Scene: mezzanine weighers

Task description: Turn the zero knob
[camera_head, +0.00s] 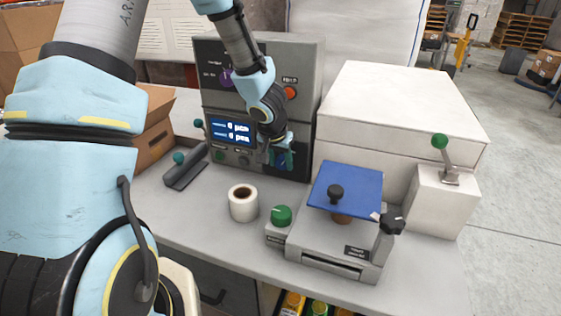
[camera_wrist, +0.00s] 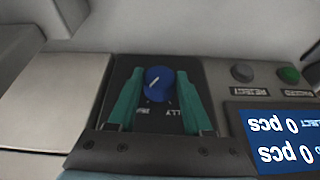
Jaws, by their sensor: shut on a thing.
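A round blue knob (camera_wrist: 159,83) with a white pointer line sits on a dark plate of the machine's front panel. Lettering beside it is partly covered and upside down in the wrist view; I cannot read it fully. My gripper (camera_wrist: 160,88) is shut on the blue knob, with a green finger on each side. In the head view my gripper (camera_head: 281,157) is at the lower right of the grey machine's front (camera_head: 222,106), right of the lit display (camera_head: 230,131). The knob is mostly hidden by my gripper there.
A purple knob (camera_head: 225,77) and a red button (camera_head: 291,93) are higher on the machine. White boxes (camera_head: 400,115) are at right.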

